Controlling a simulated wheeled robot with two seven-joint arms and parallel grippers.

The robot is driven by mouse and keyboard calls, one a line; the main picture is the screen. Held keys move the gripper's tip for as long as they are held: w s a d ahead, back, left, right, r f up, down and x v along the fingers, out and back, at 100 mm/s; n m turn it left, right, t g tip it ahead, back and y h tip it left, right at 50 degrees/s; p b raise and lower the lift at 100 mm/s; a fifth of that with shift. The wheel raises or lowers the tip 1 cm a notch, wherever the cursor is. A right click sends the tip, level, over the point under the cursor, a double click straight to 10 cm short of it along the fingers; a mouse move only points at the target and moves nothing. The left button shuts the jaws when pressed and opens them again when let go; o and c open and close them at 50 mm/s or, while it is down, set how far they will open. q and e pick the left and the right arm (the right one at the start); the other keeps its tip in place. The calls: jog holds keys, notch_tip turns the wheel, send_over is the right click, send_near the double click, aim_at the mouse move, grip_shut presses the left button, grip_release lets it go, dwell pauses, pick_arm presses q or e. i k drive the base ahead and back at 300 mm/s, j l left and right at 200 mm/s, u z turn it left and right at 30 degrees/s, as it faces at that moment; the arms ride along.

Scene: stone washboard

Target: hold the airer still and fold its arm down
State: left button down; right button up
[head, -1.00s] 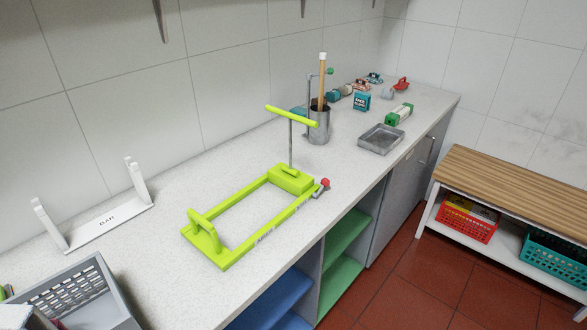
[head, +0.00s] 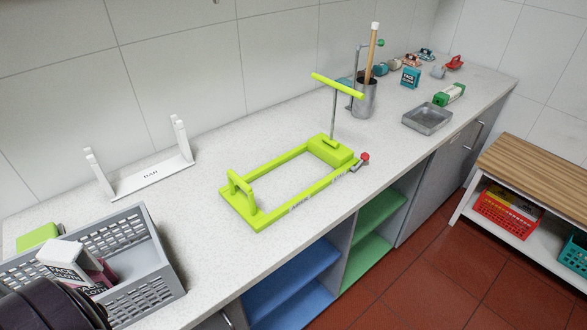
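The lime-green airer (head: 298,207) lies on the speckled worktop in the middle of the head view. A red-knobbed lever (head: 364,157) sticks out beside the block. Neither gripper is in view. A dark rounded shape at the bottom left corner seems to be part of my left arm.
A grey crate (head: 140,255) with face cloth boxes stands at the near left. A white rack (head: 152,173) stands by the wall. Behind the airer are a metal pot (head: 364,98), a grey tray (head: 427,118) and small items. A wooden-topped bench (head: 540,172) stands right.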

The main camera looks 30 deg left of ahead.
aim_at(338, 86)
jog(key=u, duration=0.4)
jog(key=i+l+u, duration=0.1)
jog(key=u, duration=0.3)
jog(key=i+l+u, duration=0.2)
jog(key=u, duration=0.15)
jog(key=i+l+u, duration=0.1)
jog(key=u, duration=0.3)
jog(key=l+u, duration=0.4)
jog(key=i+l+u, duration=0.1)
jog(key=l, duration=0.4)
jog(key=i+l+u, duration=0.1)
jog(key=l, duration=0.45)
jog(key=i+l+u, duration=0.1)
jog(key=l, duration=0.45)
jog(key=k+j, duration=0.3)
jog(key=j, duration=0.2)
